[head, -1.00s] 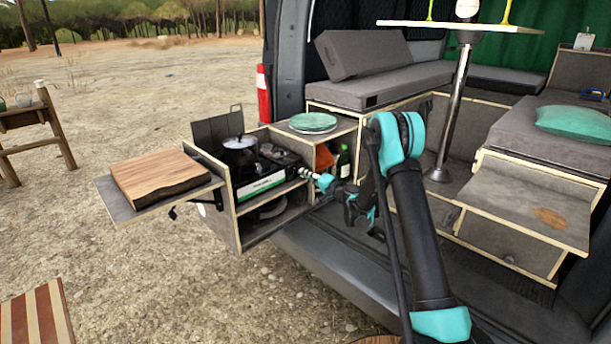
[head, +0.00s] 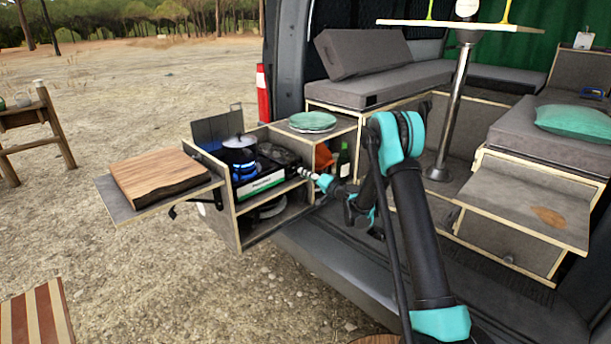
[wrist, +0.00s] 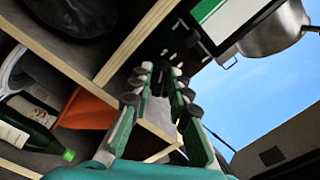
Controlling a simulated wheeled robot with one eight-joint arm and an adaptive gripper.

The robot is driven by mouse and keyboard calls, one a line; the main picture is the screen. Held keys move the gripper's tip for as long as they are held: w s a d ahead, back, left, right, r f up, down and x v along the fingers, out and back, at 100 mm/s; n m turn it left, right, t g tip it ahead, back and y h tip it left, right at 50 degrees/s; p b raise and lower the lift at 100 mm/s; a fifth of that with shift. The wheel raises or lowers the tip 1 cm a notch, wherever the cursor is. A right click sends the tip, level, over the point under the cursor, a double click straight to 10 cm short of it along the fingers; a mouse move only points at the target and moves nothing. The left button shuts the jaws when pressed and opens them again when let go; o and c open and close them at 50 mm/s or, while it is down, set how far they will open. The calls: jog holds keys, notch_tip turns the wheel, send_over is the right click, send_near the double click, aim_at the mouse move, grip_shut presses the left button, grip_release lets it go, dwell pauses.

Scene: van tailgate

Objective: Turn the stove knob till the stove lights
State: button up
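The camping stove (head: 265,184) has a black body and a green-and-white front panel, and stands in the pull-out kitchen box. A blue flame (head: 243,171) burns under the dark lidded pot (head: 239,152) on it. My gripper (head: 303,173) is at the stove's right end. In the wrist view my gripper's fingers (wrist: 162,78) point toward the dark end of the stove beside its green-and-white panel (wrist: 222,18), with a narrow gap between the tips. The knob is not clear in either view, being small and largely hidden by the fingers, so I cannot tell whether they grip it.
A wooden board (head: 158,177) lies on the left flap. Green plates (head: 312,121) rest on the box top. The wooden box edges are near the fingers.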

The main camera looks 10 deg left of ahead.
jog(key=shift+o, duration=1)
jog(key=shift+d, duration=0.1)
jog(key=v, duration=1.2)
dwell(1.0)
